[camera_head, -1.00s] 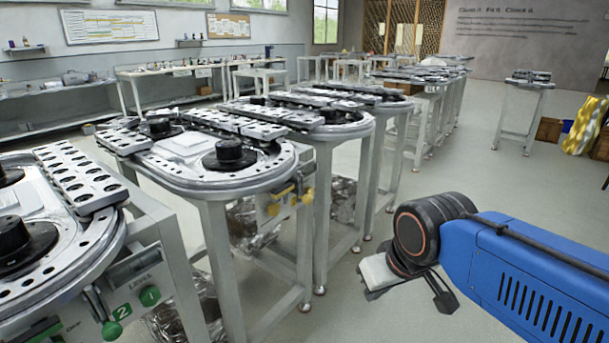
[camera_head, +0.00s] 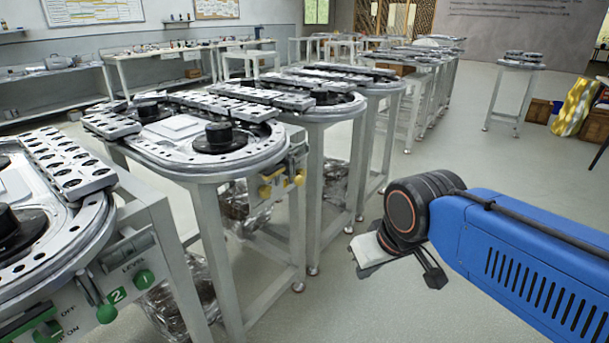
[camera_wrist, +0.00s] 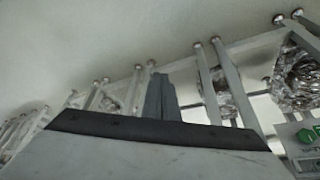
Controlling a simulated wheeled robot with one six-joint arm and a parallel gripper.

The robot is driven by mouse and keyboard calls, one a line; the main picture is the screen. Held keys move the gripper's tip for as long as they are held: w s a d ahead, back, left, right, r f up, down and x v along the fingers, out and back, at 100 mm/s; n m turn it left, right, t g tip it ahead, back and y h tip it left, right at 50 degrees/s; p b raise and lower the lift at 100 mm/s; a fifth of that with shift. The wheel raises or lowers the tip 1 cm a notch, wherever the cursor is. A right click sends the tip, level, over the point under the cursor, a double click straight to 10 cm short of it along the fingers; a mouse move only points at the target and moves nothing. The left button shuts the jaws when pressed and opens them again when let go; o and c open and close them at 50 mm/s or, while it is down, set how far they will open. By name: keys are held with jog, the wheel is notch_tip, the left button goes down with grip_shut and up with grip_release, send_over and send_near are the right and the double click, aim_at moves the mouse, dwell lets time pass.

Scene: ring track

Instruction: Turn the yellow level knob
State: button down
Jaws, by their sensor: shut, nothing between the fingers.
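Yellow knobs (camera_head: 265,191) sit on the control panel at the right end of the second ring-track table (camera_head: 190,177). Another yellow piece (camera_head: 299,180) is beside them. The panel's lettering is too small to read, so I cannot tell which yellow piece is the level knob. My gripper (camera_wrist: 160,97) is shut and empty, pointing at the floor and table legs in the wrist view. In the head view my arm's end is to the right of the yellow knobs, over open floor and well apart from them. The yellow knobs do not show in the wrist view.
The nearest table at left has a green-marked panel with a "LEVEL" label and a green knob (camera_head: 106,313); part of a green panel (camera_wrist: 307,135) shows in the wrist view. More ring-track tables (camera_head: 318,112) stand in a row behind.

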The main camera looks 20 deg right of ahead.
jog(key=c, duration=1.9)
grip_release()
jog(key=shift+w, duration=0.1)
jog(key=o, duration=0.5)
jog(key=shift+w+a+r, duration=0.1)
jog(key=shift+w+r, duration=0.15)
jog(key=shift+w, duration=0.05)
jog(key=shift+o, duration=0.5)
jog(key=w+r+n+y, duration=0.1)
jog(key=w+r+y, duration=0.1)
jog(key=w+r, duration=0.2)
jog(key=w, duration=0.3)
jog(key=shift+w+a+n+g, duration=0.15)
jog(key=shift+w+n+g, duration=0.15)
jog(key=shift+g, duration=0.1)
notch_tip(320, 180, up, 8)
jog(key=n+t+y, duration=0.2)
jog(key=n+y, duration=0.2)
jog(key=y, duration=0.1)
send_over(304, 174)
jog(key=s+d, duration=0.9)
jog(key=d, duration=0.1)
jog(key=x, duration=1.7)
jog(key=shift+w+d, duration=0.1)
jog(key=shift+w, duration=0.05)
jog(key=c, duration=1.1)
